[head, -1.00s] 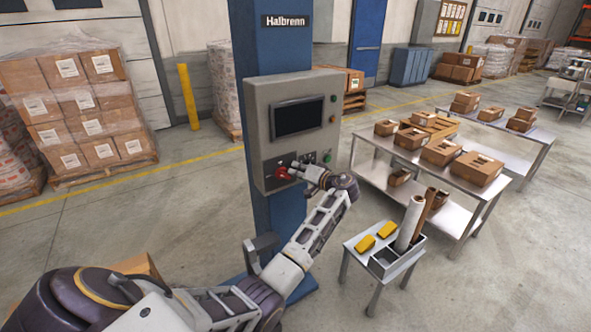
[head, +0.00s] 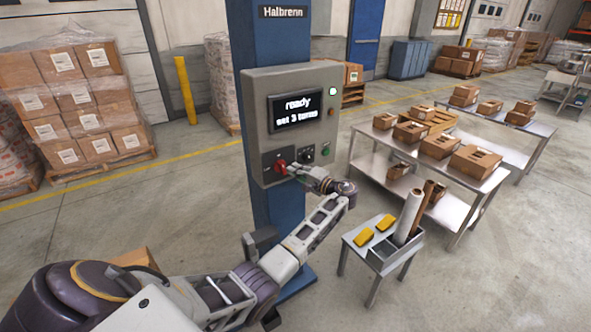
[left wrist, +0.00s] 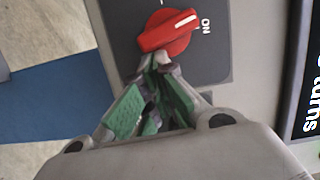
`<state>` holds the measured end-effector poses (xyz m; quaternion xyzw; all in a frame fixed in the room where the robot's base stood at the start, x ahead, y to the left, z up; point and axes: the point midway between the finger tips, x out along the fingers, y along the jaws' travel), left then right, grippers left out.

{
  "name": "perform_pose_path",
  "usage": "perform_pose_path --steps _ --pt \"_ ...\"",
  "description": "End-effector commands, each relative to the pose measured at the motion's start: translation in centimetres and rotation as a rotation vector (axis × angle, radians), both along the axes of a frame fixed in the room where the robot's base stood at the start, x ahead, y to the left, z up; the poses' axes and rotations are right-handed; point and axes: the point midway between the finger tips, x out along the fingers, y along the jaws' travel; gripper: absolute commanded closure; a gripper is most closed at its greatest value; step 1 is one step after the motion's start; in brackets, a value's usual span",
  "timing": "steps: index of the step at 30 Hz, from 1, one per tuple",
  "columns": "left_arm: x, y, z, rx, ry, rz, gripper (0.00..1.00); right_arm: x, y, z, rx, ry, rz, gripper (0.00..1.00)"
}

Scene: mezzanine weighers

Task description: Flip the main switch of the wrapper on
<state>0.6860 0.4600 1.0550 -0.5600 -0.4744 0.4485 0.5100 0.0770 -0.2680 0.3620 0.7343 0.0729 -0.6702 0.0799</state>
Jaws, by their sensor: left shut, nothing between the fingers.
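The wrapper's control panel (head: 259,146) is a grey box on a blue column marked Halbrenn. The red main switch (head: 281,167) sits on a dark plate at the lower left. In the left wrist view the red knob (left wrist: 168,31) has its white mark turned toward the word ON. My left gripper (left wrist: 160,62) is shut and empty, its fingertips right at the knob's edge; I cannot tell whether they touch. My right gripper is not in view.
A small stand (head: 349,239) with yellow items and rolls is right of the column. Steel tables (head: 389,177) with cartons stand behind it. A wrapped pallet of boxes (head: 66,108) is at the left. Floor between them is clear.

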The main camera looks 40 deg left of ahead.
Motion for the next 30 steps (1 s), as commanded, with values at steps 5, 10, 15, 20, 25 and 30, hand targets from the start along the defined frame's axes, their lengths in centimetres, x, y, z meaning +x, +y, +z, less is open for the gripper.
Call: perform_pose_path --steps 5,10,15,20,25,30 --pt "-0.12 0.07 -0.35 -0.001 -0.002 0.001 1.00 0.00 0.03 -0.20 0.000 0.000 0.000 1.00" --pt "-0.18 0.09 -0.51 -0.002 -0.003 0.000 1.00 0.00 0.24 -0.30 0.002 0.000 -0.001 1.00" --pt "-0.21 0.09 -0.57 -0.003 -0.004 0.000 1.00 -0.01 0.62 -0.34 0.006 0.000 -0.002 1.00" --pt "-0.22 0.10 -0.60 -0.003 -0.004 0.000 1.00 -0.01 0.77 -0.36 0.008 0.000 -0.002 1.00" --pt "-0.22 0.10 -0.61 -0.003 -0.004 0.000 1.00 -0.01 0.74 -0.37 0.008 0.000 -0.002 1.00" --pt "-0.23 0.10 -0.61 -0.003 -0.004 0.000 1.00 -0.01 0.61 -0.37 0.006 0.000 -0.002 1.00"
